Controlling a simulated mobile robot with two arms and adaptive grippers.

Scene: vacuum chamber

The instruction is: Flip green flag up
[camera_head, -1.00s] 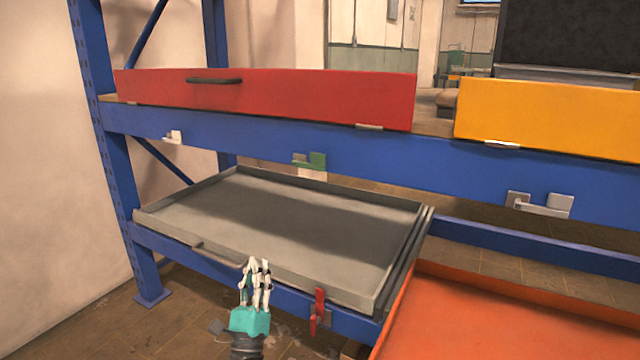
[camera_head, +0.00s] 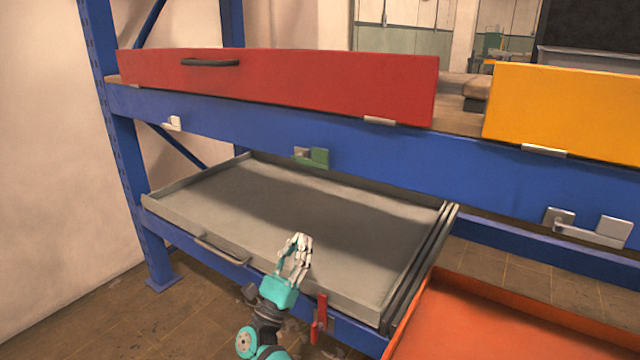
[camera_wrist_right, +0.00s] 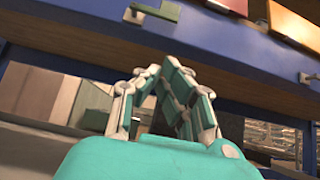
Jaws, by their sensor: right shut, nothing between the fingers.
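The green flag (camera_head: 320,158) is a small block beside a grey bracket on the front of the upper blue beam. It sticks out sideways to the right of the bracket. My left gripper does not show.
A grey tray (camera_head: 168,213) sits on the lower level, with a red upright flag (camera_head: 320,318) at its front. A red drawer (camera_head: 290,88) and a yellow one (camera_head: 570,110) stand above. An orange tray (camera_head: 480,320) is at lower right.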

